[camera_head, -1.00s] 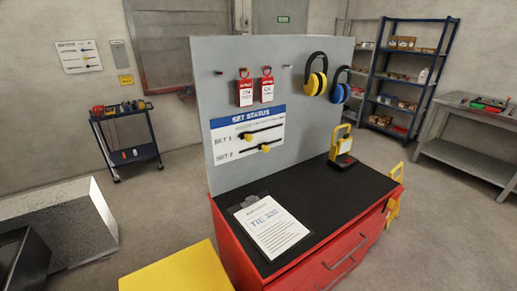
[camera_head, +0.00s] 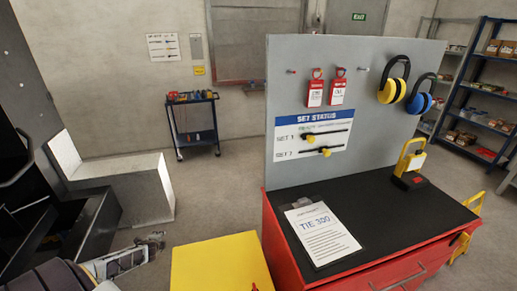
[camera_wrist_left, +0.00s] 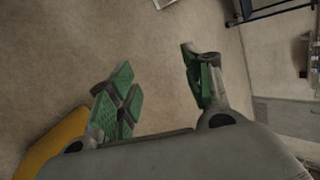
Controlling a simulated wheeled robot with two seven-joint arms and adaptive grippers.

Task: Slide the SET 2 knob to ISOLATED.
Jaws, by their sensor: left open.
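The SET STATUS board (camera_head: 312,122) is on the grey upright panel above the red cabinet. It has two dark slots with yellow knobs. The SET 2 knob (camera_head: 326,152) is on the lower slot, around its middle. The SET 1 knob (camera_head: 309,138) is on the upper slot, near its left end. The position words are too small to read. My left gripper (camera_head: 153,244) is low at the left, far from the board. In the left wrist view its green-padded fingers (camera_wrist_left: 158,88) are apart with only floor between them. My right gripper is not in view.
A yellow box top (camera_head: 220,265) stands between my left gripper and the red cabinet (camera_head: 275,240). A clipboard (camera_head: 322,235) and a yellow lamp (camera_head: 409,165) are on the black top. Red tags (camera_head: 316,90) and earmuffs (camera_head: 393,90) hang on the panel above and right of the board.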

